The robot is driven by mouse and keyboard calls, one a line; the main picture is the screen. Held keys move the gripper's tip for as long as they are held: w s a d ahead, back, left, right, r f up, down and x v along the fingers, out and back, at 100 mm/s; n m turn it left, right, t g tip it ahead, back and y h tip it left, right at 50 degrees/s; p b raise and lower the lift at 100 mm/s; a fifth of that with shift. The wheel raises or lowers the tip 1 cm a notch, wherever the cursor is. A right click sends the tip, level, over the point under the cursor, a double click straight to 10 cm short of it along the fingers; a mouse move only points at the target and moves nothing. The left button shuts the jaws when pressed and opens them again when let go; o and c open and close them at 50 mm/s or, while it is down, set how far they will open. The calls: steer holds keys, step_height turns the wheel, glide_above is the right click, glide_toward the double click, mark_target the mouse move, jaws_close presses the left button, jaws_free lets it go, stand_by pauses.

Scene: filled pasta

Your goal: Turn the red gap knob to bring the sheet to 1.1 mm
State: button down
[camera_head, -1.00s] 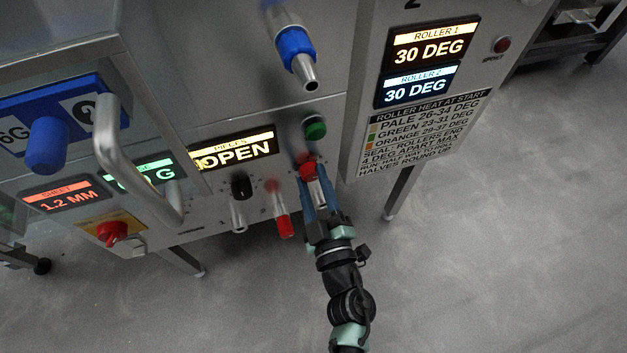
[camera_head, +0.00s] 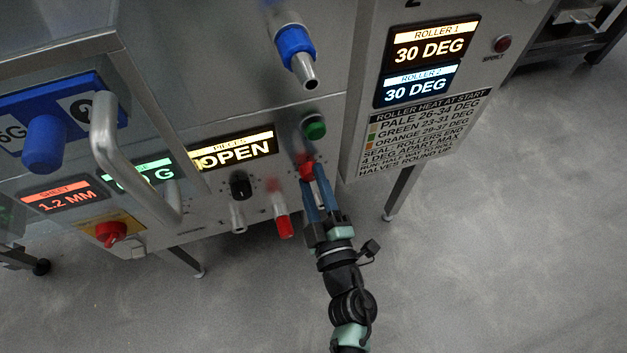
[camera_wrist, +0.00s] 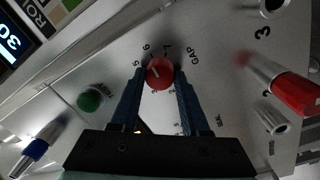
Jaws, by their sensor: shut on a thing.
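The red gap knob (camera_wrist: 160,73) sits on a panel dial marked with numbers and the word GAP, its pale pointer line showing toward the upper left in the wrist view. My gripper (camera_wrist: 159,78) has its two blue fingers shut on the knob, one on each side. In the head view the knob (camera_head: 306,171) shows at the tips of my gripper (camera_head: 309,180). The sheet display (camera_head: 62,197) reads 1.2 MM.
A green button (camera_head: 316,129) is close above the knob. A red-tipped lever (camera_head: 284,227) and a black knob (camera_head: 240,185) are to its left. A yellow-lit display (camera_head: 234,149) reads OPEN. Roller displays (camera_head: 434,42) read 30 DEG.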

steer(key=shift+c, duration=1.9)
jaws_free()
steer(key=shift+s, duration=0.1)
steer(key=p+v, duration=0.1)
steer(key=v, duration=1.1)
steer(key=shift+s+d+p, duration=0.15)
steer(key=shift+s+p, duration=0.15)
steer(key=shift+s, duration=0.1)
steer(key=shift+f, duration=0.1)
